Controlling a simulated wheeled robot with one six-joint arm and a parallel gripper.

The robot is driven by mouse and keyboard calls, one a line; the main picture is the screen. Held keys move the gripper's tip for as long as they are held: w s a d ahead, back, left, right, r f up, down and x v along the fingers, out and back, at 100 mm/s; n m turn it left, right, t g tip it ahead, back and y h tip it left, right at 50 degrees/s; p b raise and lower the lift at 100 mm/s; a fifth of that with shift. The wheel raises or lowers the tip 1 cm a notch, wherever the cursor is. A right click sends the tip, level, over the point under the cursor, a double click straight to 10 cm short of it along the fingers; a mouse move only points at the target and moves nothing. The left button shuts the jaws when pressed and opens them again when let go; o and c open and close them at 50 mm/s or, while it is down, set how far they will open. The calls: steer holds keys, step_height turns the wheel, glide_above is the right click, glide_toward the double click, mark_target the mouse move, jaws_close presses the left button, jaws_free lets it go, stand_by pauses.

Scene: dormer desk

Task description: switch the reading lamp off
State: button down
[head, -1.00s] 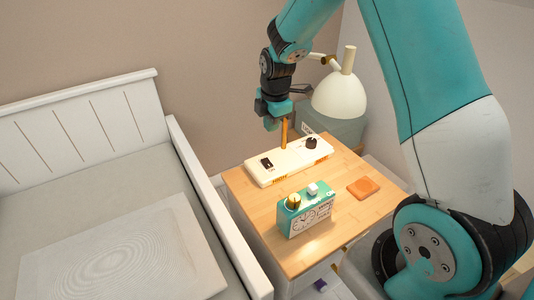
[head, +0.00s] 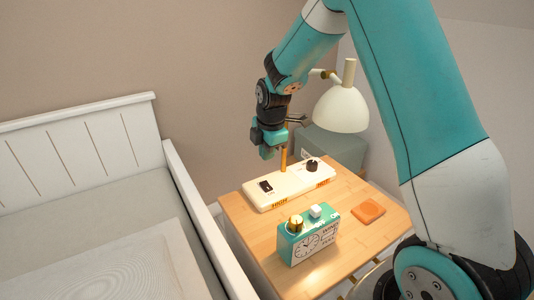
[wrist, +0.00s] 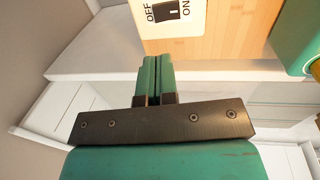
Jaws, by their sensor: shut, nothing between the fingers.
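The reading lamp has a cream shade (head: 341,108) on an arm and a brass post (head: 284,160) rising from a long cream base (head: 290,187). A black rocker switch (head: 265,186) is at the base's left end and a black knob (head: 312,165) at its right end. In the wrist view the rocker (wrist: 163,12) lies between the words OFF and ON at the top edge; which side is pressed is not clear. My gripper (head: 266,153) is above the base near the switch, left of the post, apart from both. Its fingers (wrist: 158,60) are together and empty.
A teal clock box (head: 310,238) with a brass knob and white button stands in front of the base on the wooden nightstand (head: 345,255). An orange coaster (head: 368,211) lies to the right. A grey-green box (head: 330,146) is behind, the white bed (head: 110,210) left.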

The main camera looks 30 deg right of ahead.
mark_target(264, 184)
steer(key=f, duration=0.3)
steer(key=w+f+b, duration=0.1)
steer(key=f, duration=0.6)
steer(key=shift+w+f+b, duration=0.2)
steer(key=shift+w+b, duration=0.1)
steer(key=shift+b, duration=0.05)
